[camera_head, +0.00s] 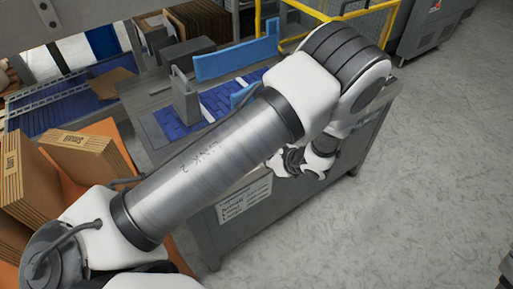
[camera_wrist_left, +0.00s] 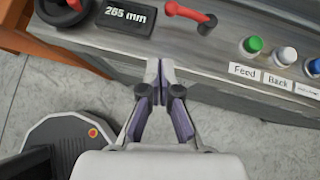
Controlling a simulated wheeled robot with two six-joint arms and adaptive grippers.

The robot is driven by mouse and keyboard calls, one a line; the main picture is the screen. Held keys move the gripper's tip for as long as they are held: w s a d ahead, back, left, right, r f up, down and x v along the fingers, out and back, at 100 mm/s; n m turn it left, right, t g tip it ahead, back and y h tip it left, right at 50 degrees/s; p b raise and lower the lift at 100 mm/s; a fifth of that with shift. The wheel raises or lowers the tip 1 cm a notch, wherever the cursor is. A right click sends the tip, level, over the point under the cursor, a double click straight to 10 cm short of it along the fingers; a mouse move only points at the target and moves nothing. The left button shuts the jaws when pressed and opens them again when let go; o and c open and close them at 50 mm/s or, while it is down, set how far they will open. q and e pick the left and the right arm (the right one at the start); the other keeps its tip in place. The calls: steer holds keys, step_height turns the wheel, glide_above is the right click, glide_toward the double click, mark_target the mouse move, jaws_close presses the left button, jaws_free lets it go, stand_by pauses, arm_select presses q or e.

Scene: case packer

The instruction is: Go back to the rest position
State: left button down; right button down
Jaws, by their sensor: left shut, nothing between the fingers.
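My left arm (camera_head: 215,170) reaches from the lower left across the middle of the head view, over the case packer's side. Its wrist links (camera_head: 318,160) show below the elbow, near the grey machine side. My right gripper is in neither view.
The panel carries a red handle (camera_wrist_left: 190,13), a 265 mm display (camera_wrist_left: 127,16), a black knob (camera_wrist_left: 62,10) and buttons by a Feed label (camera_wrist_left: 243,70). Folded cardboard (camera_head: 85,160) stands at left. A yellow guard rail (camera_head: 335,14) is behind. Grey floor (camera_head: 430,170) is clear at right.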

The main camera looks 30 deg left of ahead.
arm_select(q)
steer(key=s+a+f+n+g+h, duration=0.1)
steer(key=s+f+n+g+h, duration=0.2)
steer(key=s, duration=0.7)
steer(key=s+a+f+n+g+h, duration=0.15)
steer(key=s+f+g, duration=0.3)
steer(key=s, duration=0.55)
steer(key=s+d+f+n+t+h, duration=0.2)
steer(key=s+d+n+h, duration=0.4)
steer(key=s+n, duration=0.5)
steer(key=w+a+n+t, duration=0.1)
steer(key=w+n+t, duration=0.3)
steer(key=w, duration=0.2)
steer(key=shift+f+n+y+p, duration=0.15)
steer(key=shift+n+y+p, duration=0.2)
steer(key=shift+y, duration=0.1)
